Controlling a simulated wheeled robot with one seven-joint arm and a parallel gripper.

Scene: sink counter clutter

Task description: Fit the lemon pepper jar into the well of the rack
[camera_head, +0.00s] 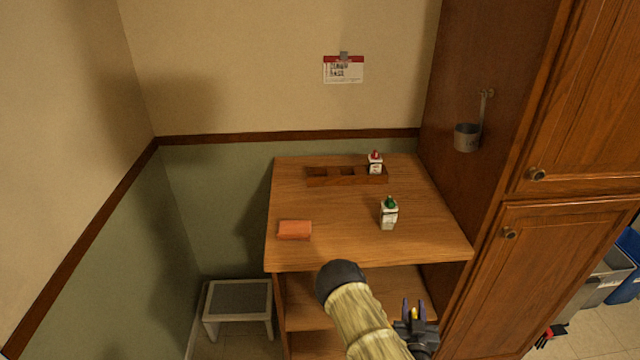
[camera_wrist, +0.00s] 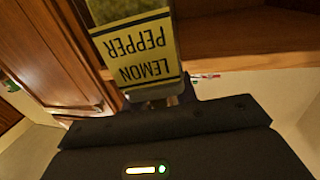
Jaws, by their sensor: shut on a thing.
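The lemon pepper jar (camera_wrist: 138,50) fills the upper middle of the wrist view, its yellow label upside down. My gripper (camera_head: 413,307) is shut on it, low at the front right of the table in the head view. Only a small yellow bit of the jar (camera_head: 414,314) shows there between the dark fingers. The wooden rack (camera_head: 345,181) lies at the back of the table, well away from my gripper. A red-capped jar (camera_head: 375,163) stands at its right end. Dark openings show to the left of that jar; their depth is hard to tell.
A green-capped jar (camera_head: 388,214) stands on the table (camera_head: 335,210) at the right, in front of the rack. An orange block (camera_head: 295,230) lies at the front left. A tall wooden cabinet (camera_head: 500,150) borders the right; a hanging metal cup (camera_head: 467,138) is on its side.

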